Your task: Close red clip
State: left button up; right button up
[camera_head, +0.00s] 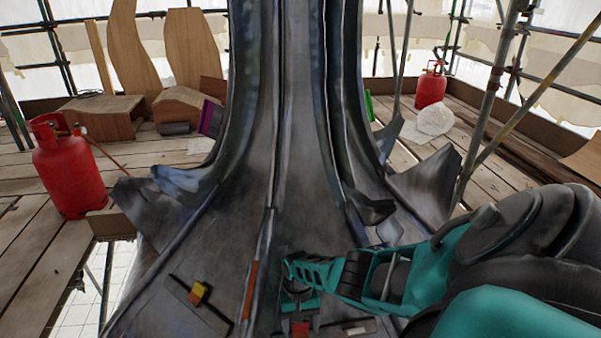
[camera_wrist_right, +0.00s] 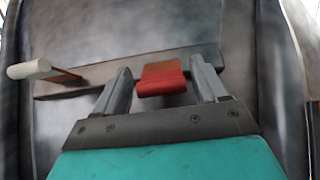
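The red clip (camera_wrist_right: 162,80) sits on a flat grey strip (camera_wrist_right: 95,79) fixed to the metal surface. In the head view, the red clip (camera_head: 300,329) is just below my right gripper (camera_head: 299,294), near the bottom edge. In the wrist view, my right gripper (camera_wrist_right: 161,78) is open, with one finger on each side of the clip. Narrow gaps seem to show between clip and fingers, but contact is hard to judge. The clip's top looks brownish orange and its front edge red. My left gripper is not in view.
A white-ended peg (camera_wrist_right: 30,69) sticks out at the strip's left in the wrist view. A yellow-and-red clip (camera_head: 199,292) sits on another strip at left. The ribbed metal spire (camera_head: 305,120) fills the middle. Red gas cylinders (camera_head: 68,172) and scaffold poles stand around.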

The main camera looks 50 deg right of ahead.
jog(key=shift+r, duration=0.1)
jog(key=shift+w+r+p, duration=0.1)
jog(key=shift+r+p, duration=0.2)
pick_arm(q)
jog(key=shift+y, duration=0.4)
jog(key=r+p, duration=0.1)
jog(key=p, duration=0.1)
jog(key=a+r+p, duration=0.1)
jog(key=p, duration=0.2)
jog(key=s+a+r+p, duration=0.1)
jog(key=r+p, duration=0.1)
pick_arm(e)
jog(key=v, duration=1.2)
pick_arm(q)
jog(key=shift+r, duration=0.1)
